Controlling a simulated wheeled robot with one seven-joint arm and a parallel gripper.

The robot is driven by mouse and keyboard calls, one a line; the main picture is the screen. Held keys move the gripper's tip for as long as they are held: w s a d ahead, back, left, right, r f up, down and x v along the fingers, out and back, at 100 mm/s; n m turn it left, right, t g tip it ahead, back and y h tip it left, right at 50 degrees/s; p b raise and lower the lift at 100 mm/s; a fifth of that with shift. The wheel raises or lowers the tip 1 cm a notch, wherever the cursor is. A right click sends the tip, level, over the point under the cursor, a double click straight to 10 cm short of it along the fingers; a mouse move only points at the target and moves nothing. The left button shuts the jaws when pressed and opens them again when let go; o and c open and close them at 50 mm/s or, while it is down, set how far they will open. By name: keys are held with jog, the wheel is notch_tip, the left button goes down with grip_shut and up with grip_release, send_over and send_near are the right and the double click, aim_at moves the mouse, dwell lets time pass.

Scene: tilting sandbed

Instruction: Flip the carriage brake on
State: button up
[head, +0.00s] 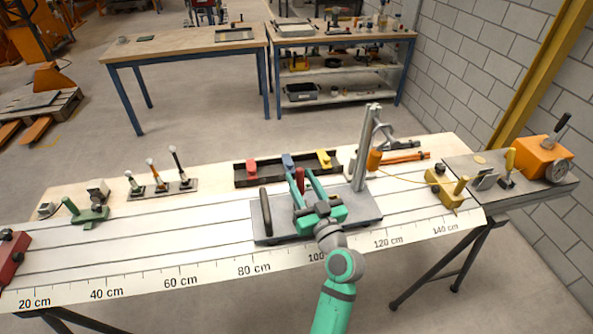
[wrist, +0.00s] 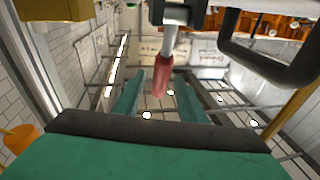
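The carriage (head: 368,207) is a grey plate on the rails, near the 80 to 110 cm marks. A lever with a red handle (head: 300,178) stands on it, which I take for the carriage brake. The red handle also shows in the wrist view (wrist: 161,80), hanging from a pale metal rod. My gripper (head: 301,175) is over the carriage with its two teal fingers apart, one on each side of the red handle. In the wrist view, gaps show between the handle and both fingers (wrist: 159,95). The lever's base is hidden behind my gripper.
A black grab handle (head: 265,211) stands at the carriage's left end and a tall metal post (head: 364,150) at its right. Behind is a dark tray (head: 240,178) with red, blue and yellow blocks. A yellow stop (head: 446,188) is to the right, a green one (head: 88,213) left.

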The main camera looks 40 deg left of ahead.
aim_at(302, 181)
jog(key=v, duration=0.6)
